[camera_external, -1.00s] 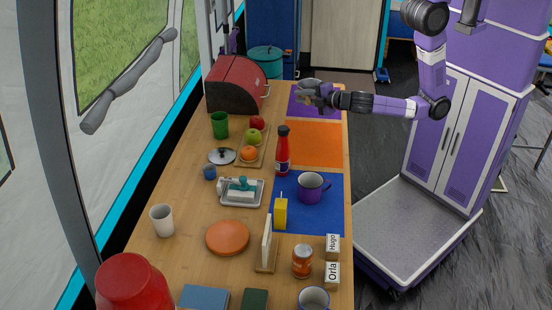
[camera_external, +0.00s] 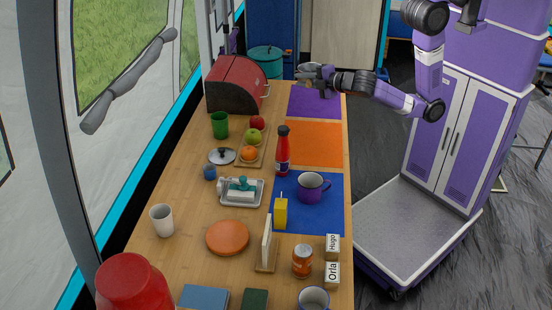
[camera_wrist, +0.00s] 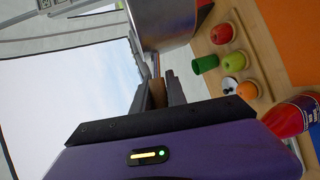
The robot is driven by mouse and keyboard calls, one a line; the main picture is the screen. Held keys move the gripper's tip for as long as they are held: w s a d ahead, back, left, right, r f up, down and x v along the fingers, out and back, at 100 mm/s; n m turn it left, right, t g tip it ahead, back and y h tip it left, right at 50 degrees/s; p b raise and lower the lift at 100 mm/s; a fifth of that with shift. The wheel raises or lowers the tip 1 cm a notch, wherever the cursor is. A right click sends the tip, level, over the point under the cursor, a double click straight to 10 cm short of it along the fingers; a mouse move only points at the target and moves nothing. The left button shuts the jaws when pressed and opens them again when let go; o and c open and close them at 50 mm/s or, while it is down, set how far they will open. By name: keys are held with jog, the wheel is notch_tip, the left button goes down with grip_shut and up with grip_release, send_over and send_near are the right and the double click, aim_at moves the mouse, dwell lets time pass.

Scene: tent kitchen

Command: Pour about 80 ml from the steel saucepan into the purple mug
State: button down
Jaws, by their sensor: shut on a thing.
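The steel saucepan (camera_external: 308,68) is at the far end of the table, above the purple mat (camera_external: 313,103), small and partly hidden by my gripper. My gripper (camera_external: 322,76) is shut on its handle and holds it clear of the table. In the wrist view the pan's shiny side (camera_wrist: 165,25) shows at the top, beyond my gripper's dark fingers (camera_wrist: 158,95). Its contents are not visible. The purple mug (camera_external: 311,188) stands upright on the blue mat (camera_external: 318,222), nearer the camera and well apart from the pan; its handle points right.
A red bottle (camera_external: 282,152) stands beside the orange mat (camera_external: 318,145), between pan and mug. A yellow carton (camera_external: 280,213) stands just left of the mug. The red-black bread bin (camera_external: 235,86) is left of my gripper. The orange mat is clear.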

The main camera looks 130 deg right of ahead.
jog(key=w+a+f+n+t+y+p, duration=0.15)
jog(key=w+a+n+t+y, duration=0.65)
jog(key=w+a, duration=1)
jog(key=s+a+r+n+t+y+p, duration=0.2)
jog(key=a+n+y, duration=0.8)
jog(key=a, duration=1.7)
notch_tip(320, 180, down, 21)
jog(key=shift+t, duration=0.4)
jog(key=shift+r+p, duration=0.1)
jog(key=shift+p, duration=0.2)
